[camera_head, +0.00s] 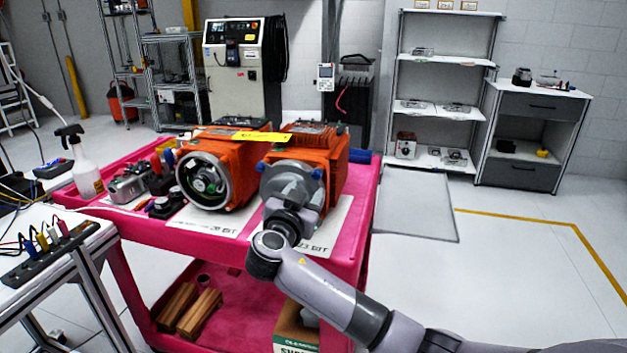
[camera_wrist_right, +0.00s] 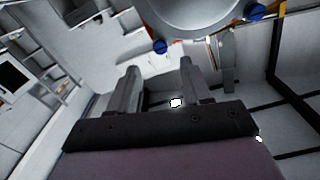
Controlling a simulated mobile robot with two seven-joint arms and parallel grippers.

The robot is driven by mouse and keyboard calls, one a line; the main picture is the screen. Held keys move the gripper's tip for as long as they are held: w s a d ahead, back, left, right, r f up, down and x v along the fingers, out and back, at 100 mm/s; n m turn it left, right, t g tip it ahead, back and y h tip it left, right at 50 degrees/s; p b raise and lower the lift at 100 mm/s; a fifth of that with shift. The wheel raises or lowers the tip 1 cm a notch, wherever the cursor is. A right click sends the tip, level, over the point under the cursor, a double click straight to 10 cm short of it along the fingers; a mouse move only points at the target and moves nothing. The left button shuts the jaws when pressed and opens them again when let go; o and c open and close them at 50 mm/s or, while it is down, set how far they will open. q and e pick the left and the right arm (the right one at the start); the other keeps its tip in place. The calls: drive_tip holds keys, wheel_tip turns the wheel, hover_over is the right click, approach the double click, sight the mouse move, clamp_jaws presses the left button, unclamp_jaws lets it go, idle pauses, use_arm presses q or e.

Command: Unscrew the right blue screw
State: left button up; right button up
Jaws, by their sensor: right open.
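The right orange servo unit (camera_head: 330,142) stands on the pink cart, with a round grey cover (camera_head: 290,178) on its front. One blue screw (camera_head: 261,167) is at the cover's left edge and the right blue screw (camera_head: 317,173) at its right edge. My right gripper (camera_head: 292,207) is in front of and below the cover; its fingers are largely hidden there. In the right wrist view, the gripper (camera_wrist_right: 160,66) is open and empty. A blue screw (camera_wrist_right: 160,46) lies just beyond the fingertips, roughly between them, apart from them. Another blue screw (camera_wrist_right: 254,11) is upper right.
A second orange servo unit (camera_head: 215,170) with an open round front stands to the left. A yellow piece (camera_head: 262,137) lies across the tops. Tools and a spray bottle (camera_head: 84,165) are at the left of the pink cart (camera_head: 130,217). The floor to the right is clear.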

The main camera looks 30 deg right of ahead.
sight(316, 176)
drive_tip(key=shift+p+x, duration=0.65)
drive_tip(key=shift+x, duration=2.65)
drive_tip(key=shift+a, duration=0.1)
clamp_jaws()
